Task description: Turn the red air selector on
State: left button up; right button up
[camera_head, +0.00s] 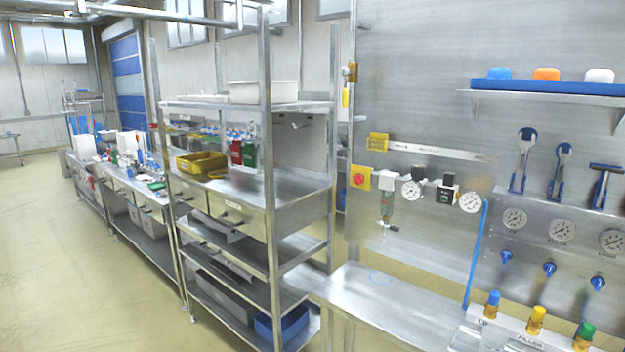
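The red air selector (359,181) is a small round red knob on a yellow square plate. It sits on the metal wall panel (420,90), right of the tall shelf rack, at the left end of a row of air fittings. The knob is too small to tell which way it is turned. Neither of my grippers is in view, and nothing touches the selector.
Pressure gauges (412,190) and a black regulator (446,190) sit right of the selector. A metal bench (395,300) lies below. A tall shelf rack (267,170) stands to the left. Colored-cap nozzles (537,319) stand at the bottom right. The floor at left (90,290) is clear.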

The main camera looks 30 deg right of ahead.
aim_at(358, 178)
jog(key=u, duration=0.45)
jog(key=i, duration=1.05)
jog(key=z, duration=0.1)
